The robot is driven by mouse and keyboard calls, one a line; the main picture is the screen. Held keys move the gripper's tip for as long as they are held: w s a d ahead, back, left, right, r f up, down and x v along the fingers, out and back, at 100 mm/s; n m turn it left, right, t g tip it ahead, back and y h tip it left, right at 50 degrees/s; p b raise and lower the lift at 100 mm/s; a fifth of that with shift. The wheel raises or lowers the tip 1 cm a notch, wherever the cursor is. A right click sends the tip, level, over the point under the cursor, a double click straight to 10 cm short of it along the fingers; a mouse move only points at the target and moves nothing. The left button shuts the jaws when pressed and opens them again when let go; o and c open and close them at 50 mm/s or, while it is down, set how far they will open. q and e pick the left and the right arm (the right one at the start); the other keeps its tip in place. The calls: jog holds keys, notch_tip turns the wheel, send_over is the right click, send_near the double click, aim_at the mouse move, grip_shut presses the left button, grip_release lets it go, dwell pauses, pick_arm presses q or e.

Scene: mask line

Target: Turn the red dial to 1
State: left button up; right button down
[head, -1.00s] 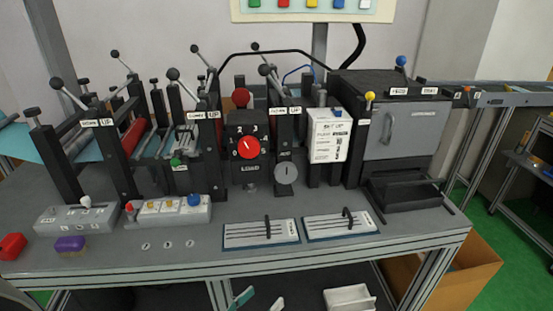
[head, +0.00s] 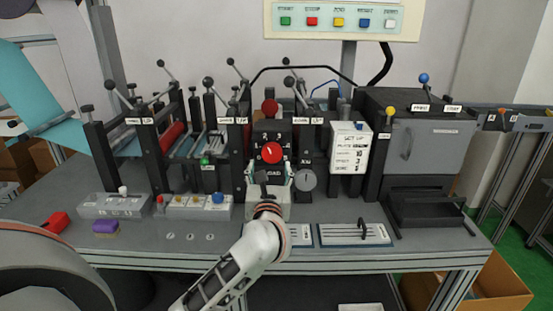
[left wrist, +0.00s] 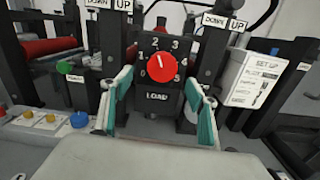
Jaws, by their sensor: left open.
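The red dial (head: 271,153) is on a black upright box marked LOAD in the middle of the machine. In the left wrist view the dial (left wrist: 161,68) sits near the centre, ringed by white numbers. Its white mark points up and slightly left, roughly toward the 2. My left gripper (head: 270,172) is open and empty in front of the LOAD box. In the left wrist view its teal-padded fingers (left wrist: 159,85) stand left and right of the dial, apart from it. My right gripper is not in view.
A red knob (head: 269,107) sits above the dial. A grey round dial (head: 306,180) is close to its right, and a SET UP card (head: 350,148) is farther right. Black posts with lever handles flank the LOAD box. A button box (head: 193,206) stands at the front left.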

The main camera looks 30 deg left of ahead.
aim_at(272, 156)
pick_arm(q)
jog(key=shift+h, duration=0.3)
jog(key=x, duration=0.8)
jog(key=shift+d+f, duration=0.1)
jog(key=shift+f, duration=0.15)
jog(key=shift+n, duration=0.3)
jog(key=c, duration=1.1)
